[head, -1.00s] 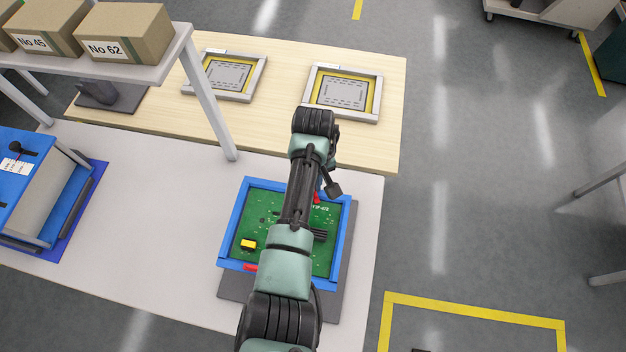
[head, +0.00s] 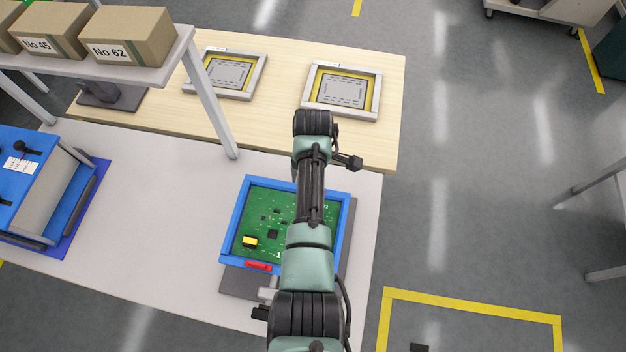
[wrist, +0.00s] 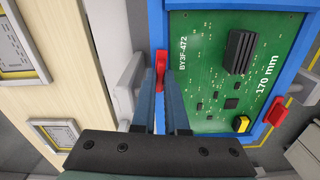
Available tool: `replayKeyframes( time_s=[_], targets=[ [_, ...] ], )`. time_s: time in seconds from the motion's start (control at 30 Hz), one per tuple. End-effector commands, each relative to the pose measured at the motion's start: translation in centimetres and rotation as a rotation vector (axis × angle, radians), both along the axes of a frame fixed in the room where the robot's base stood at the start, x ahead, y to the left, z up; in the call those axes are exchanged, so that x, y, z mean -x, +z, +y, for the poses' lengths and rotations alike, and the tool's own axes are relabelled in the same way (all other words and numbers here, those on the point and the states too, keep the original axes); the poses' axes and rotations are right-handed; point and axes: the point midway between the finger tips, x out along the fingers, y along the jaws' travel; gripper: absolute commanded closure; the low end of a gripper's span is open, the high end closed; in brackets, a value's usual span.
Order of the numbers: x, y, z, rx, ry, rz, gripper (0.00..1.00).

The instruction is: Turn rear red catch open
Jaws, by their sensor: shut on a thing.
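The rear red catch (wrist: 161,66) is on the blue frame (wrist: 157,28) at the end of the green board marked BY3F-472. In the wrist view it stands between the fingertips of my gripper (wrist: 161,88), which is shut on it. The catch appears to lie roughly along the frame edge; the fingers hide its lower part. In the head view my arm hides the rear catch and my gripper. The front red catch (head: 258,266) lies along the near edge of the frame and also shows in the wrist view (wrist: 275,110). The green board (head: 262,215) lies inside the frame.
A blue feeder unit (head: 30,185) stands on the grey table (head: 160,200) to the left. Two grey trays (head: 342,91) (head: 225,74) lie on the wooden table behind. A shelf with boxes (head: 128,36) overhangs the back left.

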Motion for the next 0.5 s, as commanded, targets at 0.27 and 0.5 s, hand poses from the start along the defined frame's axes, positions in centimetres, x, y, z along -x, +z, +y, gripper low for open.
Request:
replayKeyframes(
  time_s=[0.27, 0.5],
  targets=[
    [-0.15, 0.16, 0.08, -0.001, 0.112, -0.005, 1.0],
    [-0.16, 0.16, 0.1, -0.003, 0.143, -0.004, 1.0]
  ],
)
